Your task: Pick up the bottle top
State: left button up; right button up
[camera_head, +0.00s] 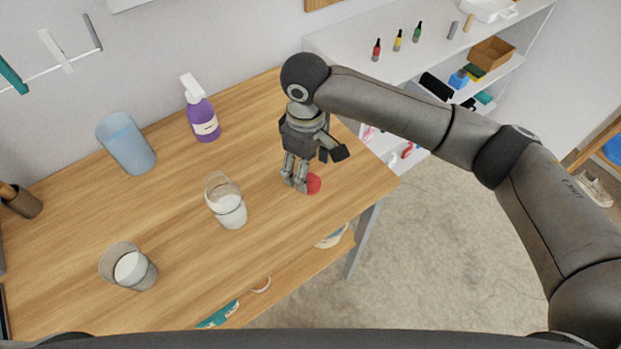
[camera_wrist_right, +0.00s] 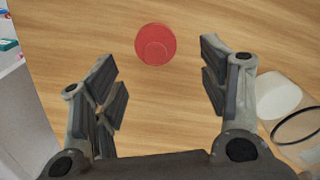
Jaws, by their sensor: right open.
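The bottle top is a round red disc (camera_head: 314,184) lying flat on the wooden table near its right edge, partly hidden by my gripper in the head view. In the right wrist view the red top (camera_wrist_right: 155,44) lies ahead of the fingers, between their lines. My right gripper (camera_head: 294,184) points down close to it, just to its left in the head view. In the right wrist view the right gripper (camera_wrist_right: 163,88) is open, with nothing between its fingers. My left gripper is not in view.
On the wooden table (camera_head: 180,220) stand a glass of white contents (camera_head: 229,207), a second such glass (camera_head: 133,270), a blue tumbler (camera_head: 126,146) and a purple spray bottle (camera_head: 203,118). A white shelf (camera_head: 350,38) with small bottles stands behind on the right.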

aim_at(310, 177)
jog(key=f, duration=0.2)
jog(key=d+f, duration=0.1)
jog(key=shift+f+p, duration=0.35)
jog(key=shift+p, duration=0.05)
jog(key=shift+a+f, duration=0.1)
jog(key=shift+f, duration=0.4)
jog(key=c, duration=0.8)
